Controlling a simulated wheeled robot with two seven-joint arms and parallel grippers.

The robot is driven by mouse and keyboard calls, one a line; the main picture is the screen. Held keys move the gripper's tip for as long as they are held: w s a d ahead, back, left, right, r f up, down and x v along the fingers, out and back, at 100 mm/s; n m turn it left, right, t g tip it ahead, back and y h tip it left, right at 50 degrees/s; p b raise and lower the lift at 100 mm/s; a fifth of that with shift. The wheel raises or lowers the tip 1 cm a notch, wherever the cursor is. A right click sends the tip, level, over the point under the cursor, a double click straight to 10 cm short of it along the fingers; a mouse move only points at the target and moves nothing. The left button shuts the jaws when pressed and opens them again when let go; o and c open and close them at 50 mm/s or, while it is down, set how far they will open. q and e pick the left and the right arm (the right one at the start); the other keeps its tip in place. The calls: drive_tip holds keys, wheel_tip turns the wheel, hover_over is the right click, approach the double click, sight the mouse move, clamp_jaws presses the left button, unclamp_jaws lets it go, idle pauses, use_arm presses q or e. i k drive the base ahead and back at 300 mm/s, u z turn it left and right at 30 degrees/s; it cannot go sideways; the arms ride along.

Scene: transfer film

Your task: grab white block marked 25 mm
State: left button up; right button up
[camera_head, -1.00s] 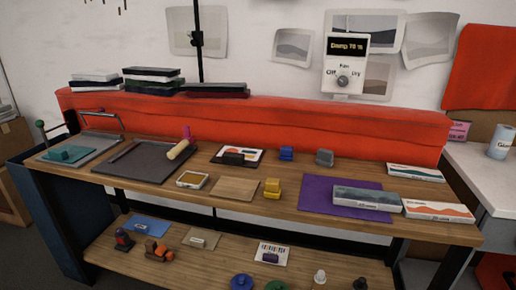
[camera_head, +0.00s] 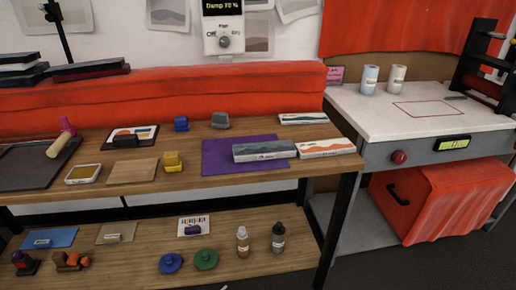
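Three long flat blocks with printed wave pictures lie at the right end of the wooden bench. A white block with an orange-red wave (camera_head: 326,148) lies at the right edge. A grey-topped block with a white front (camera_head: 264,151) lies on the purple mat (camera_head: 216,158), with its right end close to the orange-wave block. A white block with a green wave (camera_head: 303,118) lies farther back. Each has small print on its front, too small to read, so I cannot tell which is marked 25 mm. Neither of my grippers is in view.
A white side table (camera_head: 400,120) with two cups (camera_head: 370,80) and a dark rack (camera_head: 478,65) stands at the right. A red-covered box (camera_head: 440,200) sits under it. The lower shelf (camera_head: 130,265) holds bottles and lids. A red padded roll (camera_head: 170,98) runs behind the bench.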

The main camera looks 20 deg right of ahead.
sight(253, 152)
drive_tip(key=u, duration=0.65)
drive_tip(key=i, duration=1.05)
drive_tip(key=z, duration=0.15)
